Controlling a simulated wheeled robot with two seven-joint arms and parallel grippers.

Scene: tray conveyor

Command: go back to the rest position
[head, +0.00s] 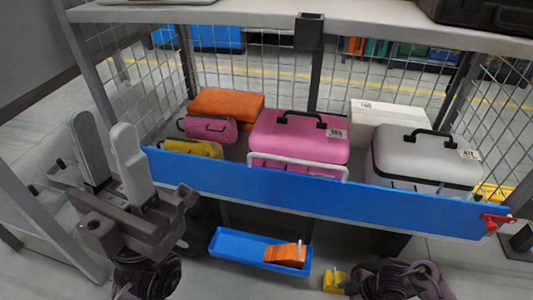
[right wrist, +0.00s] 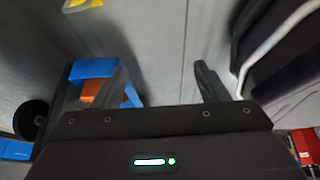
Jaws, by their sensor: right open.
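My left gripper (head: 103,122) stands at the left of the head view with its two grey fingers pointing up and clearly apart. It is open, with nothing between the fingers, left of the blue-fronted shelf. My right arm shows only as dark parts at the bottom edge of the head view. In the right wrist view my right gripper (right wrist: 162,78) has its two dark fingers wide apart, with only grey floor seen between them. It is open and empty.
A blue-fronted shelf (head: 320,190) holds a pink case (head: 300,135), a grey case (head: 425,160) and several smaller cases. Below it is a blue tray (head: 235,245) with an orange object (head: 286,255). A yellow object (head: 335,280) lies nearby. Mesh walls and posts enclose the shelf.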

